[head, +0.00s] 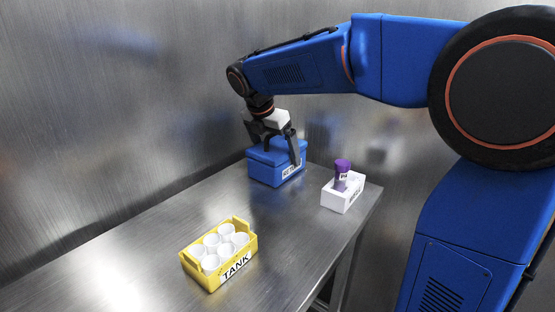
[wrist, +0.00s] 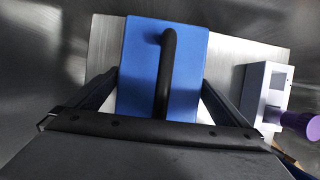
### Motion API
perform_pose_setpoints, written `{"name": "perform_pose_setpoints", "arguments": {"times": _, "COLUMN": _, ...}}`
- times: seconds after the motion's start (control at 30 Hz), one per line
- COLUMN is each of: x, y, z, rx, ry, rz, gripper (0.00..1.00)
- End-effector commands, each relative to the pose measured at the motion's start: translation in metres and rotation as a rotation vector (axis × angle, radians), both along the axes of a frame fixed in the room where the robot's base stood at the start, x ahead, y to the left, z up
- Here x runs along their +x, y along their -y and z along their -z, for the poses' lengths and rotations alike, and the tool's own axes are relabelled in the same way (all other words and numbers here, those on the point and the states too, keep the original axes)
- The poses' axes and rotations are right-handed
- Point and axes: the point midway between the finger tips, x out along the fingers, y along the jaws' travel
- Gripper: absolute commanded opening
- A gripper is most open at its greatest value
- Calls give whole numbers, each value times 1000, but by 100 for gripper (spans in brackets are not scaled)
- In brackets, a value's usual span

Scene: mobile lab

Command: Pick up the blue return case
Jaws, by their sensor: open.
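The blue return case (head: 268,174) stands on the metal table near its far end, with a white label on its front. In the wrist view the case's blue lid (wrist: 142,65) lies straight ahead, with a dark handle (wrist: 169,75) running along it. My gripper (head: 279,150) is directly over the case, pointing down. Its fingers are spread, one toward each side of the case, and it is open. In the wrist view the fingers flank the case on left and right. I cannot tell whether they touch it.
A white holder (head: 341,193) with a purple-capped tube (head: 342,170) stands right of the case, close to the table's edge. A yellow crate (head: 216,276) labelled TANK, holding several white cups, stands nearer on the table (head: 150,235). Metal walls rise behind. The table between crate and case is clear.

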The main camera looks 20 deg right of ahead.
Motion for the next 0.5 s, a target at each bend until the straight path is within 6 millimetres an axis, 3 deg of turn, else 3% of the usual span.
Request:
{"name": "perform_pose_setpoints", "arguments": {"times": 0.13, "x": 3, "y": 4, "z": 13, "rx": 0, "ry": 0, "rz": 0, "gripper": 100}}
{"name": "perform_pose_setpoints", "arguments": {"times": 0.4, "x": 4, "y": 5, "z": 16, "rx": 0, "ry": 0, "rz": 0, "gripper": 100}}
{"name": "perform_pose_setpoints", "arguments": {"times": 0.43, "x": 4, "y": 5, "z": 16, "rx": 0, "ry": 0, "rz": 0, "gripper": 98}}
{"name": "perform_pose_setpoints", "arguments": {"times": 0.5, "x": 4, "y": 5, "z": 16, "rx": 0, "ry": 0, "rz": 0, "gripper": 81}}
